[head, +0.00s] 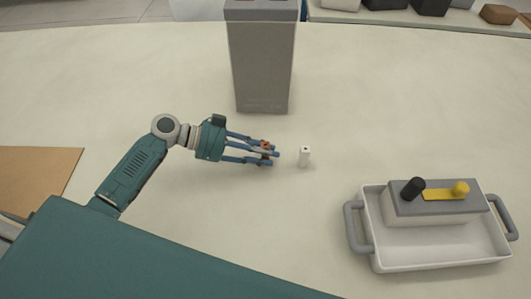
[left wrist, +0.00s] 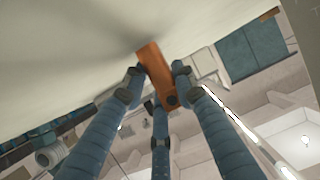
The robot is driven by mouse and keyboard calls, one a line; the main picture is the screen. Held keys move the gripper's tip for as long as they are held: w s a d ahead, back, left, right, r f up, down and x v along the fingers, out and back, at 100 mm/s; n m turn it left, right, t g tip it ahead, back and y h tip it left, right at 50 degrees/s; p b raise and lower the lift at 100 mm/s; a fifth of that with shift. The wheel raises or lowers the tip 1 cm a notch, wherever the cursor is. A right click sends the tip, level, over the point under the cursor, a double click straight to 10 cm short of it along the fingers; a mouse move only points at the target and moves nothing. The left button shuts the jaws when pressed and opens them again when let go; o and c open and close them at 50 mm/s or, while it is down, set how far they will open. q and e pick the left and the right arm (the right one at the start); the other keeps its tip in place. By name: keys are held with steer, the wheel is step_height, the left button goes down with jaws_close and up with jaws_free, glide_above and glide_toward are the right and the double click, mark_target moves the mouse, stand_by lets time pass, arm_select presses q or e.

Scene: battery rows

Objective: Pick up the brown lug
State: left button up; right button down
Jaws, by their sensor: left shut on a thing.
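The brown lug (head: 266,146) is a small orange-brown block with a dark round hole, seen between the blue fingers of my left gripper (head: 268,153). In the left wrist view the lug (left wrist: 154,68) sits between the fingertips (left wrist: 156,82), which are shut on it. Its far end is close to the pale table surface; I cannot tell whether it touches. The fingers partly hide the lug in the head view. My right gripper is not in view.
A tall grey case (head: 262,65) stands behind. A white tray (head: 440,262) with grey handles at right holds a grey-topped box (head: 436,205) with black and yellow posts. The table between is clear.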

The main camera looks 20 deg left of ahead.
mark_target(266, 146)
arm_select(q)
step_height(266, 146, up, 20)
steer(key=b, duration=0.2)
steer(key=shift+f, duration=0.2)
